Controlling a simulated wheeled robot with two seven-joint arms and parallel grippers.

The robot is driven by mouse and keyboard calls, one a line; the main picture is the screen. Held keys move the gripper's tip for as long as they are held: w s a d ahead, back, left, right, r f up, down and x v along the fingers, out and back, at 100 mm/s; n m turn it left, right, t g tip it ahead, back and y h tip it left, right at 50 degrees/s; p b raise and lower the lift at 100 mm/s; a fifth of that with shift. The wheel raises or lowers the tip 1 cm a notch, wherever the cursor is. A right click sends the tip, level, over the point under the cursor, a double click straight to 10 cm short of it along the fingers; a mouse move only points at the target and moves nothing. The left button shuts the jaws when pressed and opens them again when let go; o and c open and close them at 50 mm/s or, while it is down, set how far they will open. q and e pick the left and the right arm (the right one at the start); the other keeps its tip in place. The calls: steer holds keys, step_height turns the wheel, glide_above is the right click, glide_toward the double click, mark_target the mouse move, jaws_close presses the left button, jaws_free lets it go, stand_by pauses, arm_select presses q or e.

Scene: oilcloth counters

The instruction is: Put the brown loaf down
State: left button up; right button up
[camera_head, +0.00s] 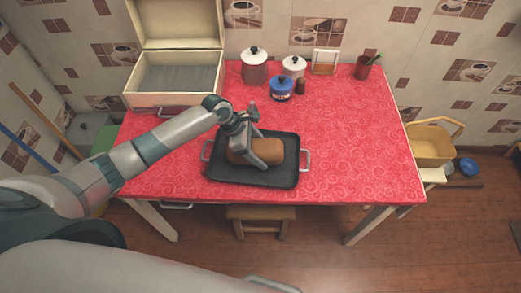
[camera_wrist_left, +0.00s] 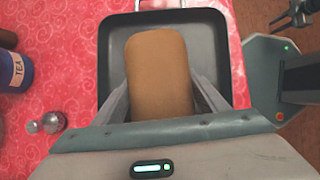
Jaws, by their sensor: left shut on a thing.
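The brown loaf (camera_head: 268,152) is in or just above the black roasting tray (camera_head: 278,182) on the red table. My left gripper (camera_head: 258,158) comes down over the loaf and is shut on it. In the left wrist view the loaf (camera_wrist_left: 160,75) sits between the two fingers, with the dark tray (camera_wrist_left: 208,35) under and around it. I cannot tell whether the loaf's underside touches the tray floor.
An open bread box (camera_head: 175,98) stands at the back left. The red table (camera_head: 360,140) is clear on the right.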

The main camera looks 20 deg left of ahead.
arm_select(q)
steer(key=o, duration=1.4)
steer(key=shift+f, duration=0.1)
steer(key=shift+a+r, duration=0.25)
steer(key=shift+r, duration=0.3)
steer(key=b+v, duration=0.1)
steer(key=v, duration=0.9)
steer(key=shift+s+b, duration=0.15)
steer(key=shift+b, duration=0.15)
steer(key=shift+a+r, duration=0.2)
steer(key=shift+r, duration=0.25)
